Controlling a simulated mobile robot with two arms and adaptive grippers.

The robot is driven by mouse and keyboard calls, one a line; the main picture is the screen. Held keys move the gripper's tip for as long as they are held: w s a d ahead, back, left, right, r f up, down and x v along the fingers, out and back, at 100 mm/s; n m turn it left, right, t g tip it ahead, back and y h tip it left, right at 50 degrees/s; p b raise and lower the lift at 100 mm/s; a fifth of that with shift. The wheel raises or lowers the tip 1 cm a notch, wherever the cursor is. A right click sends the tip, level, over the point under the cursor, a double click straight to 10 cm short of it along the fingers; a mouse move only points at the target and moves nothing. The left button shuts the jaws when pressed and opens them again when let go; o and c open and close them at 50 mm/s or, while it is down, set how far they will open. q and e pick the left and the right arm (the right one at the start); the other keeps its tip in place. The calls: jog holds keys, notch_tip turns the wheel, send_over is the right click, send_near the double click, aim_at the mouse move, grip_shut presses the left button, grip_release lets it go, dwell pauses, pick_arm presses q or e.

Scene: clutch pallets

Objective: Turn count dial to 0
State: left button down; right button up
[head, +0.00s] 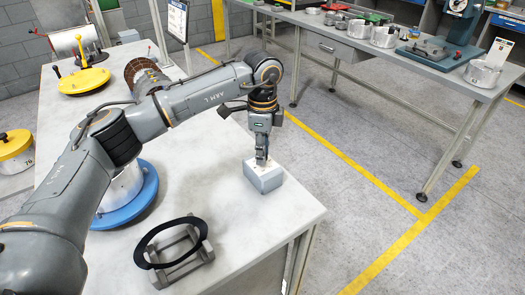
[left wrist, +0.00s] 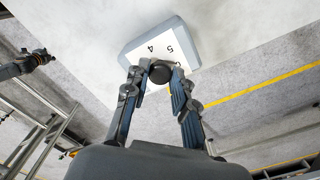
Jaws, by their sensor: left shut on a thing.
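The count dial box (head: 264,178) is a small grey-blue block near the right edge of the white table. In the left wrist view its white face (left wrist: 150,48) shows the numerals 5 and 4; other marks are partly hidden by the fingers. A round black dial knob (left wrist: 160,72) stands out from that face. My left gripper (head: 262,160) reaches down from above, its fingertips (left wrist: 159,68) shut on the knob. The dial's setting cannot be read. What looks like my right gripper (left wrist: 38,59) shows small and dark at the left of the wrist view; its fingers are unclear.
A grey stand with a black ring (head: 170,242) sits near the table's front. A blue round base (head: 145,196) is partly behind my left arm. A yellow disc (head: 83,81) lies farther back. A workbench (head: 340,34) stands across open floor with yellow lines.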

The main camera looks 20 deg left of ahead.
dwell(0.3)
pick_arm(q)
jog(key=c, duration=1.1)
grip_release()
notch_tip(320, 180, up, 12)
